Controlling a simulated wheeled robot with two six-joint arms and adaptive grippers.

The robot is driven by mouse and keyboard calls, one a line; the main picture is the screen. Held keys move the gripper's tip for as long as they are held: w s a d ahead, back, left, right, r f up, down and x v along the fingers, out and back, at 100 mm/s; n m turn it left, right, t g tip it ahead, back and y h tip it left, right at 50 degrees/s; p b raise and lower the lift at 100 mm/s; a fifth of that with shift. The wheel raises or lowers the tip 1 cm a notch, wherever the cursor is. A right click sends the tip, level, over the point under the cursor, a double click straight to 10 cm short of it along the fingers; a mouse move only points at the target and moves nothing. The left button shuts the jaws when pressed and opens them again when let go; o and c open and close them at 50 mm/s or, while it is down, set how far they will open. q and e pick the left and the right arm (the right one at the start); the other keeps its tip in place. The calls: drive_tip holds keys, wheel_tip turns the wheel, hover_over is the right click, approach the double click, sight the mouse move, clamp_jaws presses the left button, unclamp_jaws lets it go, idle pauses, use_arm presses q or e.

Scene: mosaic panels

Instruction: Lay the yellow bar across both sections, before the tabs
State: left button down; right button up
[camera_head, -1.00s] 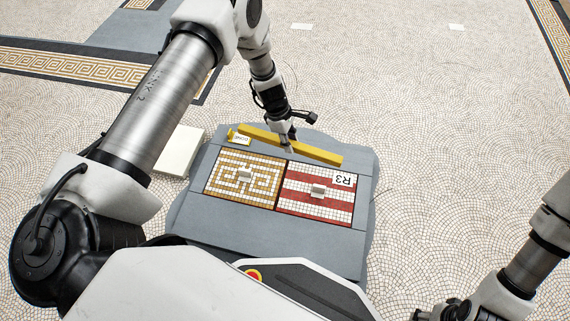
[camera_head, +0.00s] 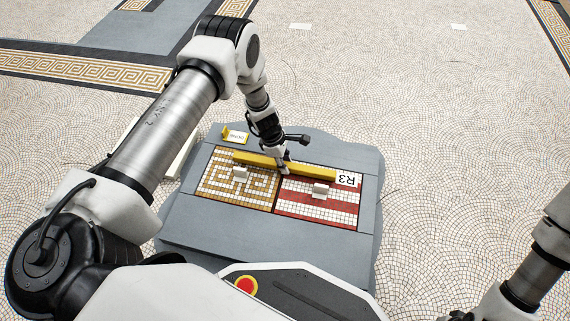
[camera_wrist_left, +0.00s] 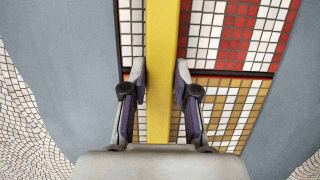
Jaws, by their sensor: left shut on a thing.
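The yellow bar (camera_head: 255,160) lies crosswise over the far part of both mosaic sections, beyond their tabs. My left gripper (camera_head: 284,170) is shut on the bar near its middle; the left wrist view shows a finger on each side of the bar (camera_wrist_left: 162,40). I cannot tell whether the bar touches the panels.
A small yellow holder with a DONE card (camera_head: 235,136) stands at the grey board's (camera_head: 300,243) far left corner. A pale slab (camera_head: 182,155) lies on the floor left of the board, partly behind my left arm. The board's near strip is clear.

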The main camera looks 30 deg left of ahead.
use_arm(q)
drive_tip(key=shift+f+b, duration=0.35)
drive_tip(key=shift+f, duration=0.15)
drive_tip(key=c, duration=0.9)
unclamp_jaws()
drive_tip(key=shift+r, duration=0.15)
drive_tip(key=w+p+v, duration=0.1)
drive_tip(key=p+v, duration=0.7)
drive_tip(key=v, duration=0.4)
drive_tip(key=s+d+f+m+g+y, duration=0.1)
drive_tip(key=s+f+m+g+y, duration=0.15)
drive_tip(key=s+m, duration=1)
drive_tip(key=s+d+r+m, duration=0.1)
drive_tip(key=s+m, duration=0.1)
drive_tip(key=s, duration=0.4)
drive_tip(key=s+d+r+m+t, duration=0.1)
drive_tip(key=s+d+r+m, duration=0.1)
drive_tip(key=s, duration=0.3)
drive_tip(key=s+d+r+m+y, duration=0.1)
drive_tip(key=s+r+m, duration=0.1)
drive_tip(key=s+m, duration=0.2)
drive_tip(key=shift+s+d+r+t, duration=0.1)
drive_tip(key=shift+s+d+t, duration=0.1)
drive_tip(key=shift+s, duration=0.45)
drive_tip(key=shift+s+d+t, duration=0.1)
drive_tip(key=shift+s+t, duration=0.05)
drive_tip(key=shift+s, duration=0.55)
